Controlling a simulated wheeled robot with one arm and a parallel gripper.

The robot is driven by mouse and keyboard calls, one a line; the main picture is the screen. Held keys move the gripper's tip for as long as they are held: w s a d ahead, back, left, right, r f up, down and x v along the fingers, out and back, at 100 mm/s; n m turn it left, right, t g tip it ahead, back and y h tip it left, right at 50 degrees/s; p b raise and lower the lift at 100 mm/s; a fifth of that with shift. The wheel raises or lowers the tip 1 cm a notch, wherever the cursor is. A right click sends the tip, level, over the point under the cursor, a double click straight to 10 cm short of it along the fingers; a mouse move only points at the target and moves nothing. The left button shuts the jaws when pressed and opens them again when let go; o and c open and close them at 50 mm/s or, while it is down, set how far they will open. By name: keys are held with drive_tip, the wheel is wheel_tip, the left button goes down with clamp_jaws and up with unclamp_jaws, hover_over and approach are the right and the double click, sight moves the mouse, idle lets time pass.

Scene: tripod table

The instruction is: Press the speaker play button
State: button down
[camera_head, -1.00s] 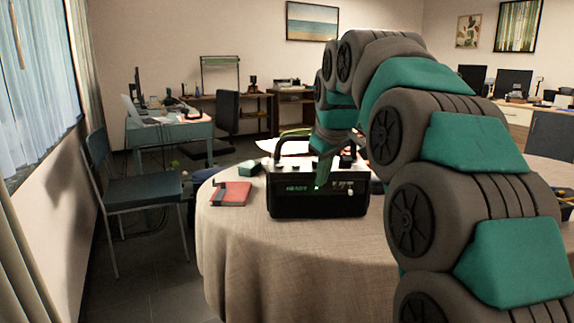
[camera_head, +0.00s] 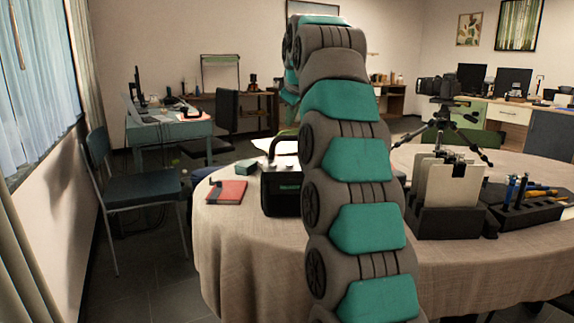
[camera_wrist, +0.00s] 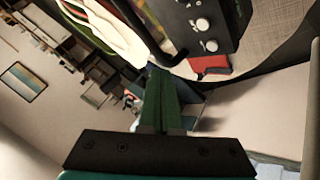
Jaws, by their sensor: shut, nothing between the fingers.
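The black speaker (camera_head: 281,192) stands on the round table, its right part hidden behind my arm in the head view. In the wrist view the speaker (camera_wrist: 222,22) is at the top right, with white knobs (camera_wrist: 207,34) on its panel and a black carry handle (camera_wrist: 168,60). I cannot tell which control is the play button. My gripper (camera_wrist: 166,78) is shut and empty in the wrist view. Its green fingers appear below and left of the speaker panel, seemingly apart from it. My arm hides most of the gripper in the head view.
A red book (camera_head: 227,192) lies left of the speaker; it also shows in the wrist view (camera_wrist: 210,66). Right of my arm are a file holder (camera_head: 446,220), a camera on a tripod (camera_head: 440,120) and a tool holder (camera_head: 522,208). A chair (camera_head: 140,188) stands left of the table.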

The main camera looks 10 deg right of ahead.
drive_tip(key=shift+f, duration=0.1)
idle(0.3)
drive_tip(key=b, duration=0.3)
hover_over(291, 169)
drive_tip(key=shift+w+f, duration=0.15)
drive_tip(key=shift+f, duration=4.15)
drive_tip(key=shift+f, duration=0.15)
drive_tip(key=shift+f+b, duration=0.25)
drive_tip(key=shift+b, duration=0.05)
drive_tip(key=shift+f, duration=0.4)
drive_tip(key=shift+r, duration=0.15)
drive_tip(key=shift+r+p, duration=0.55)
drive_tip(key=shift+r, duration=0.15)
